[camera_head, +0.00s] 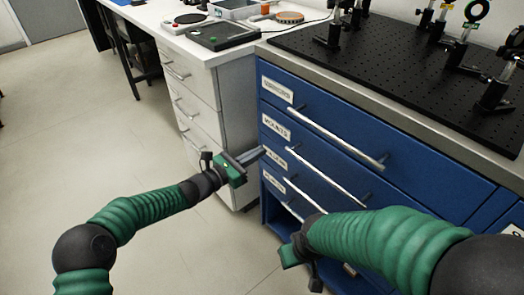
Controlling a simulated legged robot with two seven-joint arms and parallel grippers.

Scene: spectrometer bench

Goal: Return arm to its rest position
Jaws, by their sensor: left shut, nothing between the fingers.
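My left arm, green and black, comes in from the lower left. Its gripper (255,155) is shut and empty, in front of the left edge of the blue drawer cabinet (405,190). I cannot tell whether it touches the cabinet or a drawer handle. My right arm comes in from the lower right and covers the lower part of the cabinet. Its gripper (300,265) points down and left, low in front of the cabinet. Its fingers are partly hidden and dark, so their opening does not show.
The cabinet has labelled drawers with long metal handles (325,138). A black optical breadboard (400,75) with several posts lies on top. A white drawer unit (190,95) stands to the left, with a dark tray (222,35) on its bench. The floor (90,130) at left is clear.

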